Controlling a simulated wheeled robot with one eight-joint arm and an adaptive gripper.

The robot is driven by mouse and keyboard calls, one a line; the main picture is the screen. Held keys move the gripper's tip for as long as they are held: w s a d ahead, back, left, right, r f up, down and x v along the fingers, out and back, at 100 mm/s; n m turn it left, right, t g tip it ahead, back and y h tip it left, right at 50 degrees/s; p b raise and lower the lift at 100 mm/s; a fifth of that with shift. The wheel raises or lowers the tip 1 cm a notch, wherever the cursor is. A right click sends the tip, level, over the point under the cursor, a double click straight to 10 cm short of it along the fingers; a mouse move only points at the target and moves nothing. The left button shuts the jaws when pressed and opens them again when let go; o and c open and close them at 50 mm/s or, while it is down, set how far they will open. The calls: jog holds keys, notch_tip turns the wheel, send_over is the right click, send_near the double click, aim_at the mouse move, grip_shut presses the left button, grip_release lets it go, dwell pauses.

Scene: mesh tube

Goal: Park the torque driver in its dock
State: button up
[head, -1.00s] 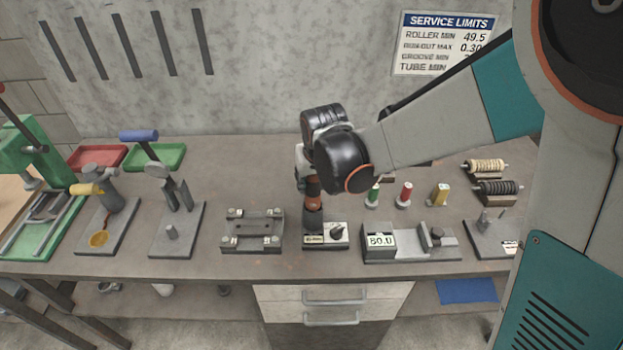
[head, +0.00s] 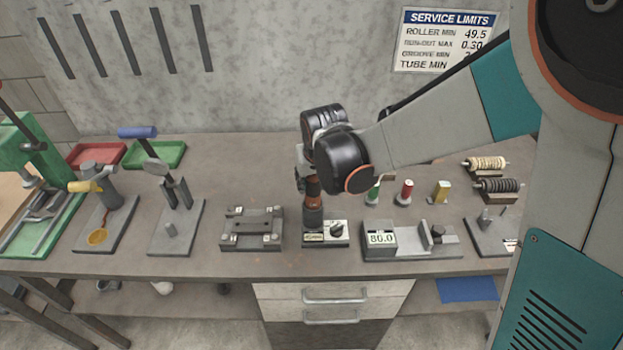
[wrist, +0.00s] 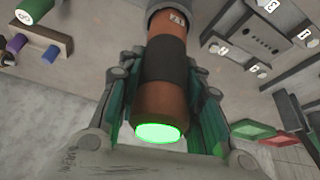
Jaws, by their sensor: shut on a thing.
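The torque driver (wrist: 163,95) is an orange-brown cylinder with a dark middle band and a glowing green end. It also shows in the head view (head: 313,190), upright, with its lower end at the dark dock cup (head: 313,217). The dock has a base with a dial (head: 337,230) beside the cup. In the wrist view my gripper (wrist: 165,100) has its green-padded fingers on both sides of the driver, shut on it. In the head view my wrist hides the fingers and the driver's top. How deep the driver sits in the cup is unclear.
A grey fixture (head: 252,229) stands left of the dock, and a gauge block reading 80.0 (head: 381,238) stands close on its right. Small green, red (head: 405,192) and yellow pieces stand behind the gauge. A lever tool (head: 176,215) stands farther left.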

jog(key=shift+f+b, duration=0.4)
jog(key=shift+f, duration=0.05)
dwell(0.5)
jog(key=o, duration=1.3)
jog(key=shift+o, duration=0.2)
jog(key=shift+r, duration=0.1)
jog(key=shift+v, duration=3.95)
jog(key=shift+s, duration=0.1)
